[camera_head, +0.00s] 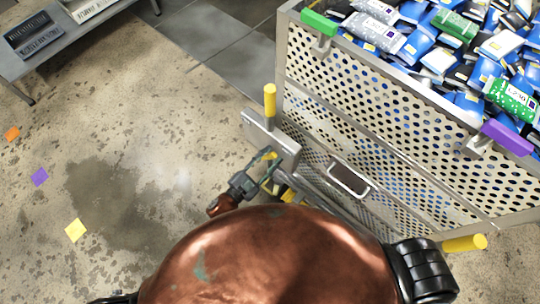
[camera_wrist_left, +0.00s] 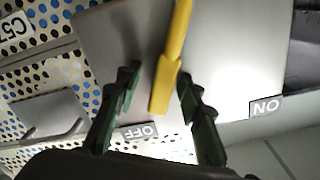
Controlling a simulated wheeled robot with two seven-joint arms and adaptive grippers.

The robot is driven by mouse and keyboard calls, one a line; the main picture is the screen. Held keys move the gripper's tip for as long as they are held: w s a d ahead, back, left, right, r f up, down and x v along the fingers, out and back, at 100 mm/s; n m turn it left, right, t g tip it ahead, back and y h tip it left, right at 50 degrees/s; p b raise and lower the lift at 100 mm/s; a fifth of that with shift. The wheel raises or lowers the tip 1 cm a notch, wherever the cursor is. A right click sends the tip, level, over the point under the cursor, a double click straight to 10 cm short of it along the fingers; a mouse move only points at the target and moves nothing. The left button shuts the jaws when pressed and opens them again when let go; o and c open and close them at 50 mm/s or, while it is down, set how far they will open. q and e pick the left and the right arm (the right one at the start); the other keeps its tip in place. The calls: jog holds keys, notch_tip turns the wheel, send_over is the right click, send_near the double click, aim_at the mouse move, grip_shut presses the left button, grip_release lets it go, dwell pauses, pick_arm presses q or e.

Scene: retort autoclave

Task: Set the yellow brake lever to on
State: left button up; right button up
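The yellow brake lever (camera_wrist_left: 168,75) crosses a grey plate (camera_wrist_left: 112,35) in the left wrist view. Its free end lies nearer the OFF label (camera_wrist_left: 140,131) than the ON label (camera_wrist_left: 265,107), which is to the right. My left gripper (camera_wrist_left: 158,78) is open, with one dark green finger on each side of the lever's end. Gaps show between fingers and lever; contact is not visible. In the head view, my left gripper (camera_head: 263,172) is beside the grey plate (camera_head: 272,138) at the cart's corner, where a small yellow part of the lever (camera_head: 270,156) shows. My right gripper is not visible.
The perforated cart (camera_head: 345,85) is full of pouches. It carries a green clip (camera_head: 319,23), a purple clip (camera_head: 508,138) and yellow posts (camera_head: 270,100) (camera_head: 465,243). A grey table (camera_head: 65,50) stands at upper left. The stained floor between is open, with coloured squares (camera_head: 76,231).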

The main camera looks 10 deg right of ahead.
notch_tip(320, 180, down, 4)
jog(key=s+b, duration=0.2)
jog(key=b, duration=0.2)
pick_arm(q)
jog(key=s+a+f+m+p, duration=0.1)
jog(key=s+a+m+p, duration=0.15)
jog(key=s+a, duration=0.35)
jog(key=w+a+f+n+y+p, duration=0.1)
jog(key=a+f+n+y, duration=0.1)
jog(key=a+f, duration=0.3)
jog(key=a+f+n+y, duration=0.3)
jog(key=a+f, duration=0.3)
jog(key=f, duration=0.5)
jog(key=w+a+f+n+y+p, duration=0.1)
jog(key=a+f+n+y, duration=0.1)
jog(key=a+f, duration=0.3)
jog(key=shift+w+a+f+y+p, duration=0.2)
jog(key=shift+w+f+y+p, duration=0.3)
jog(key=shift+f, duration=1.6)
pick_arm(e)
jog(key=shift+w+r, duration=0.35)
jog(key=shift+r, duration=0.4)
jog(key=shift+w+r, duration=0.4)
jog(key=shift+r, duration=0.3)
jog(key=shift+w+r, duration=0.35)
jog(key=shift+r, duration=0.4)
pick_arm(q)
jog(key=shift+s+n, duration=0.15)
jog(key=shift+n, duration=0.1)
